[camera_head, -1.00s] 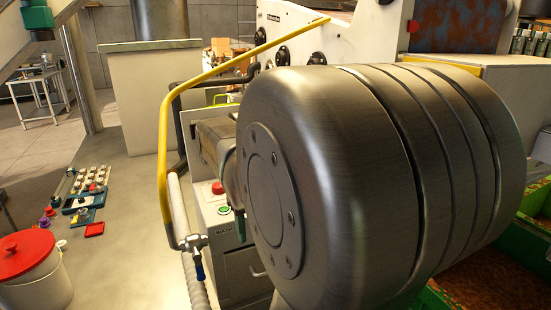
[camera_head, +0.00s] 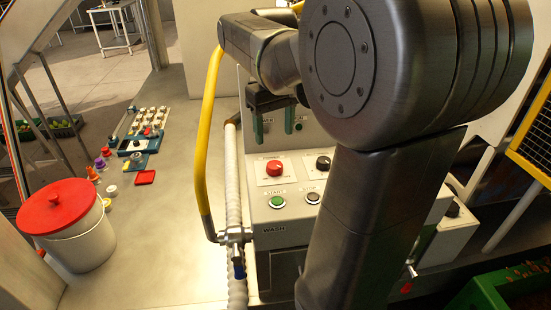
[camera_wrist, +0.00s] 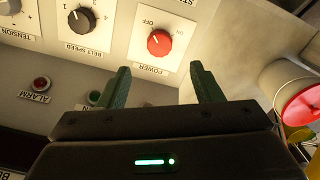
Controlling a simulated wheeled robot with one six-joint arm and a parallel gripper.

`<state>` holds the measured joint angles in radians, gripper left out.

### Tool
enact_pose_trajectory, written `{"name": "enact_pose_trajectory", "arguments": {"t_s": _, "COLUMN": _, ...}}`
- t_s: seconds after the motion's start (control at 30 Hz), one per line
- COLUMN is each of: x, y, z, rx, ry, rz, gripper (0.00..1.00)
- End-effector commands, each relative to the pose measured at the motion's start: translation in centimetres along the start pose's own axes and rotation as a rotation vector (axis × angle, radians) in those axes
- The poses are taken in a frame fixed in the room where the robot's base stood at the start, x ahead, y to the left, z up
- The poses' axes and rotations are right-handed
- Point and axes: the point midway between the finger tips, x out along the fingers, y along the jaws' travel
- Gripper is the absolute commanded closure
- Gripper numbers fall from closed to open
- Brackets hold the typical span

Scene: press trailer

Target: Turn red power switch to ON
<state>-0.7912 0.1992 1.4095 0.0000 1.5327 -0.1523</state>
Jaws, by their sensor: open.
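The red power switch (camera_head: 274,167) is a round knob on a white plate on the sloped grey control panel (camera_head: 262,238). In the wrist view the red knob (camera_wrist: 159,43) sits above the POWER label, with OFF and ON printed beyond it. Its pointer is too small to read with certainty. My gripper (camera_head: 273,128) hangs behind and above the switch in the head view, with green fingers apart and nothing between them. In the wrist view the fingers of my gripper (camera_wrist: 163,84) point toward the panel, and the knob lies beyond the gap, apart from them.
A black belt speed knob (camera_head: 323,163) is right of the switch, with a green START button (camera_head: 277,202) and a STOP button (camera_head: 313,197) below. A yellow rail (camera_head: 208,130) and pale hose (camera_head: 233,190) run left.

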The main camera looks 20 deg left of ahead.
Motion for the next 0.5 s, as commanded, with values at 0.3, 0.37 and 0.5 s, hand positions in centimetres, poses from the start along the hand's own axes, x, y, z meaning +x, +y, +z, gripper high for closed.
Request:
{"name": "enact_pose_trajectory", "arguments": {"t_s": 0.3, "x": 6.6, "y": 0.0, "z": 0.1, "rx": 0.001, "ry": -0.004, "rz": -0.001, "gripper": 0.41}}
{"name": "enact_pose_trajectory", "arguments": {"t_s": 0.37, "x": 7.4, "y": 0.0, "z": 0.1, "rx": 0.001, "ry": -0.003, "rz": 0.000, "gripper": 0.41}}
{"name": "enact_pose_trajectory", "arguments": {"t_s": 0.5, "x": 8.7, "y": 0.0, "z": 0.1, "rx": 0.001, "ry": -0.003, "rz": 0.000, "gripper": 0.41}}
